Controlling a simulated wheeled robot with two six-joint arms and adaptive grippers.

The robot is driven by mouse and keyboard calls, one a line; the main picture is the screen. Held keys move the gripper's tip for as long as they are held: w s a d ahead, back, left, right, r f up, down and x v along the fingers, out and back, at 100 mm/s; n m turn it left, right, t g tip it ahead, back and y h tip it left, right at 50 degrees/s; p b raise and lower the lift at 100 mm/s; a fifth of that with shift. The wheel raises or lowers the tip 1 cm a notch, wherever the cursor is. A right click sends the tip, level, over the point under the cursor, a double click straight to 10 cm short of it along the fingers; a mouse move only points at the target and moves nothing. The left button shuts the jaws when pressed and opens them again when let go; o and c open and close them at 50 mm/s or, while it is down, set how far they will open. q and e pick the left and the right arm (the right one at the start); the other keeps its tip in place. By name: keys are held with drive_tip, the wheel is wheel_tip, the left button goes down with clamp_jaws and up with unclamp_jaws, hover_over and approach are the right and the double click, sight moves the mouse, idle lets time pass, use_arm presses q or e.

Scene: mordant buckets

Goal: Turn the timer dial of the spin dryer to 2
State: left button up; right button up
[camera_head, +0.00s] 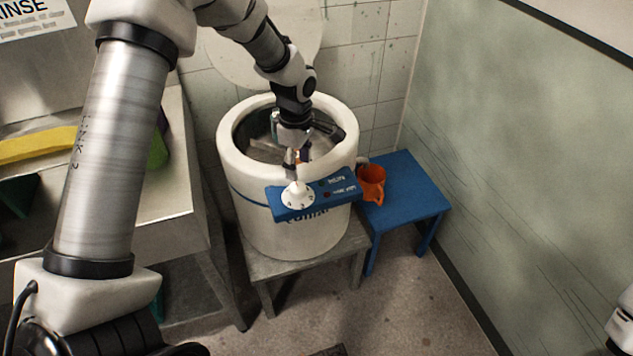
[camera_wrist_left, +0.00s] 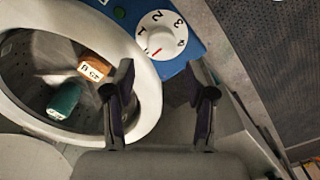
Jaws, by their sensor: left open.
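The spin dryer (camera_head: 247,190) is a white round tub with a blue front panel (camera_head: 340,187). Its white timer dial (camera_head: 297,196) sits at the panel's left end. In the left wrist view the dial (camera_wrist_left: 163,36) shows black numbers, with 2, 3 and 4 readable, and a short red line near its lower edge. I cannot tell which number is set. My left gripper (camera_head: 297,161) is above the dial, pointing down. In its wrist view the open fingers (camera_wrist_left: 162,78) are apart and empty, with the dial beyond their tips. My right gripper is out of view.
The dryer's open drum holds an orange-brown lettered item (camera_wrist_left: 95,67) and a teal one (camera_wrist_left: 64,100). An orange jug (camera_head: 371,182) stands on a blue stool (camera_head: 412,200) to the right. A sink bench (camera_head: 165,225) is at left. Floor in front is mostly clear.

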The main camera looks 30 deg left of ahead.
sight(298, 187)
use_arm(q)
drive_tip(key=f, duration=0.4)
drive_tip(key=f+p, duration=0.1)
drive_tip(key=f, duration=0.2)
drive_tip(key=shift+s+a+f, duration=0.1)
drive_tip(key=shift+s+a, duration=0.05)
drive_tip(key=shift+a, duration=0.1)
drive_tip(key=shift+d+f, duration=0.15)
drive_tip(key=shift+f, duration=0.1)
drive_tip(key=c, duration=0.9)
